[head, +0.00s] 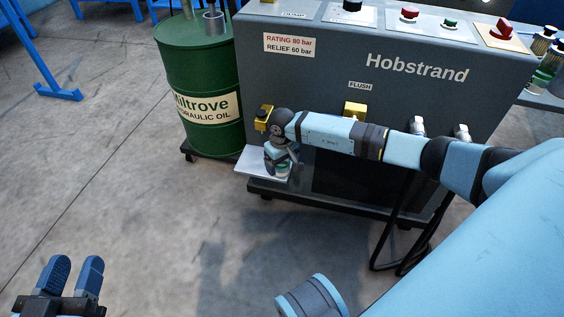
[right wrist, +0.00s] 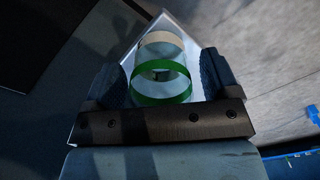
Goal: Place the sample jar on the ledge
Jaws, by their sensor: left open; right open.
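The sample jar (head: 282,169) stands on the small pale ledge (head: 250,163) at the lower left of the grey machine. In the right wrist view the clear jar (right wrist: 162,88) shows a green ring and a beige ring, with the ledge (right wrist: 187,42) behind it. My right gripper (head: 281,155) is open around the jar, one finger on each side; whether a finger touches it I cannot tell. The gripper partly hides the jar in the head view. In the right wrist view both fingers of my right gripper (right wrist: 162,78) show. My left gripper (head: 73,277) is open and empty, above the floor at the lower left.
The grey Hobstrand machine (head: 340,80) has brass valves, knobs and hoses on its front. A green oil drum (head: 198,80) stands just left of the ledge. More jars (head: 541,78) stand on a bench at the far right.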

